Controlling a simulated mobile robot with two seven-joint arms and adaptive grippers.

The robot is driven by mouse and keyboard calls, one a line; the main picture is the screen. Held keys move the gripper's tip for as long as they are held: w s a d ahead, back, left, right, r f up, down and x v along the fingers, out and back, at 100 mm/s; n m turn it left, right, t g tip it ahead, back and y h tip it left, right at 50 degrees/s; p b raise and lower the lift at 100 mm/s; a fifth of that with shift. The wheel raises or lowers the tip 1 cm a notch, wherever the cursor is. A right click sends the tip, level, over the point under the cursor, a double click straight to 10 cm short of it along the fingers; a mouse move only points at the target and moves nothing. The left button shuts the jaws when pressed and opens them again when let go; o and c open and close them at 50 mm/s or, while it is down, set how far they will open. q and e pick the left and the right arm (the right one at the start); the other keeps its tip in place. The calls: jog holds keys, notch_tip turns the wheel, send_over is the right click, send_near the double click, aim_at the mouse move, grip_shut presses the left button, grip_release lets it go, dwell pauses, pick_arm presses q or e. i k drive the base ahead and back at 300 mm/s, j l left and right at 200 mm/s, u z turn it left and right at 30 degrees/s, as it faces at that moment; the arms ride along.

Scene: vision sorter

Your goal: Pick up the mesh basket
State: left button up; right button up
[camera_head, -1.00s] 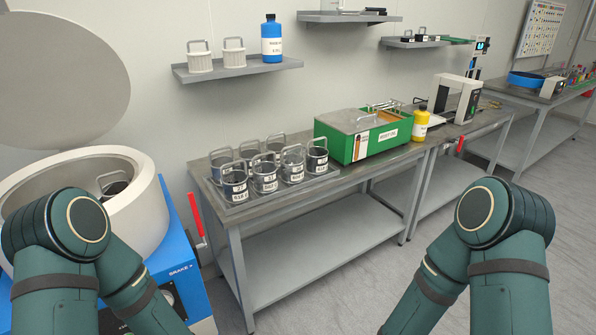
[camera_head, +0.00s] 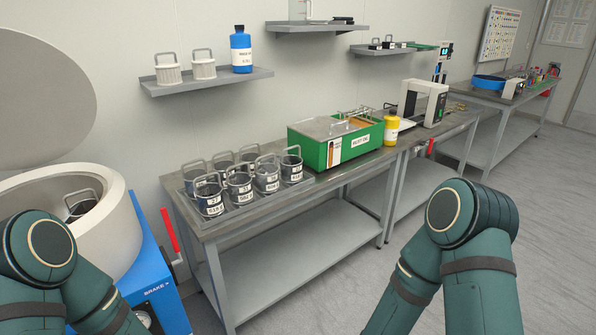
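Several handled cylindrical baskets with white labels stand on a tray (camera_head: 238,222) at the left end of the bench; one is the front-left basket (camera_head: 209,198). Another handled basket (camera_head: 82,205) sits inside the open white drum (camera_head: 101,243) at the left. Two pale ribbed containers with handles, a left one (camera_head: 168,70) and a right one (camera_head: 203,65), stand on the wall shelf. I cannot tell at this size which of these is mesh. Only my green arm links show, at the lower left and lower right; neither gripper is in view.
A green box (camera_head: 312,150) and a yellow bottle (camera_head: 391,128) stand on the bench (camera_head: 330,183), right of the baskets. A blue bottle (camera_head: 241,50) stands on the shelf (camera_head: 215,80). A red lever (camera_head: 170,230) rises beside the drum. The floor at right is clear.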

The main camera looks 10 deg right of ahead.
aim_at(292, 166)
jog(key=j+u, duration=0.15)
jog(key=u, duration=0.2)
jog(key=j+u, duration=0.1)
jog(key=u, duration=0.2)
jog(key=i+j+u, duration=0.1)
jog(key=u, duration=0.25)
jog(key=i+l+u, duration=0.1)
jog(key=l, duration=0.65)
jog(key=i+l+u, duration=0.1)
jog(key=l, duration=0.65)
jog(key=i+l+u, duration=0.1)
jog(key=l, duration=0.7)
jog(key=i, duration=0.05)
